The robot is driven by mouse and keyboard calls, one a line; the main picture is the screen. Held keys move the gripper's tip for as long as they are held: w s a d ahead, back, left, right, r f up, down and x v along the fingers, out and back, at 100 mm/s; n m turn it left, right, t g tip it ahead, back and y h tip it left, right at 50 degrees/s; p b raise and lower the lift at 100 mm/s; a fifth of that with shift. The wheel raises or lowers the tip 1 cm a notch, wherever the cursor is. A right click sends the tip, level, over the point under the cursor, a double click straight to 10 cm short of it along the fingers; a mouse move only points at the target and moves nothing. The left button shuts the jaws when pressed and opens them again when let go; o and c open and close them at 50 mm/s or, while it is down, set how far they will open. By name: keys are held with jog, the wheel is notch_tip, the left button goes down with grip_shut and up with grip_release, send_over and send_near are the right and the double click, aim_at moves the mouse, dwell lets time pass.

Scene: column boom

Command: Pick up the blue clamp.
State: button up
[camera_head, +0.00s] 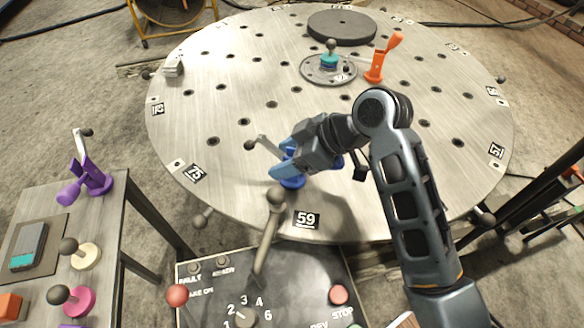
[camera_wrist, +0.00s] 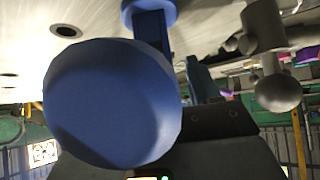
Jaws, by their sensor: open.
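The blue clamp (camera_head: 292,182) stands near the front edge of the round metal table, by the 59 label. A grey lever shows at its left. My gripper (camera_head: 291,156) is at the clamp, overlapping its upper part in the head view, with jaws open. It hides much of the clamp, and I cannot tell whether it touches. In the wrist view a large rounded blue end of the clamp (camera_wrist: 112,105) fills the left middle, very close to the camera, with a blue stem and disc above it.
The round table (camera_head: 235,95) also holds an orange clamp (camera_head: 376,66), a disc fixture with a teal part (camera_head: 329,62) and a dark round plate (camera_head: 342,27). A control panel (camera_head: 215,292) with a tall lever (camera_head: 266,240) stands in front. A purple clamp (camera_head: 92,178) is on the left side table.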

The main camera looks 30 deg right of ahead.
aim_at(274, 146)
jog(key=shift+w, duration=0.1)
jog(key=c, duration=1.1)
jog(key=shift+o, duration=0.2)
jog(key=shift+r, duration=0.1)
notch_tip(274, 146, up, 4)
jog(key=shift+r, duration=0.15)
jog(key=s+d+r+p, duration=0.1)
jog(key=s+d+r, duration=0.4)
jog(key=d, duration=0.5)
jog(key=shift+s+r, duration=0.35)
jog(key=shift+r, duration=0.4)
